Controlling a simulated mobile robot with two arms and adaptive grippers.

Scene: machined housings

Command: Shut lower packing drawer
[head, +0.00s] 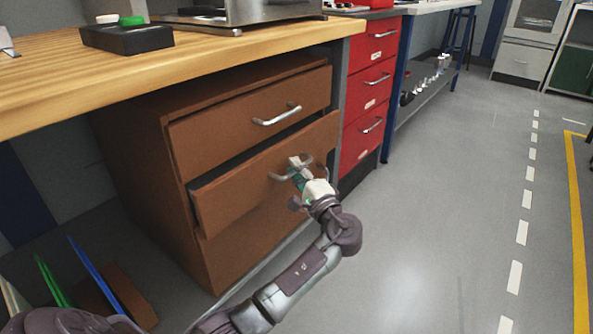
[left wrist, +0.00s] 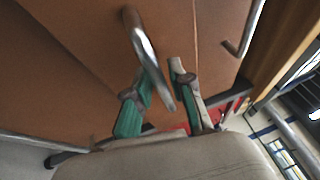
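The brown wooden drawer unit (head: 150,170) stands under the workbench. Its lower packing drawer (head: 235,193) is pulled out a little, with a dark gap along its top left edge. The upper drawer (head: 220,117) looks shut. My left gripper (head: 300,170) is at the right part of the lower drawer's curved metal handle (head: 280,175). In the left wrist view the handle (left wrist: 146,52) runs between the two green-padded fingers (left wrist: 160,82), which stand apart. Whether either finger touches the handle is unclear. My right gripper is not in view.
The wooden workbench top (head: 60,75) overhangs the drawers. A red drawer cabinet (head: 368,85) stands just right of the unit. Green and blue upright panels (head: 88,270) are at the lower left. The grey floor (head: 440,220) to the right is clear.

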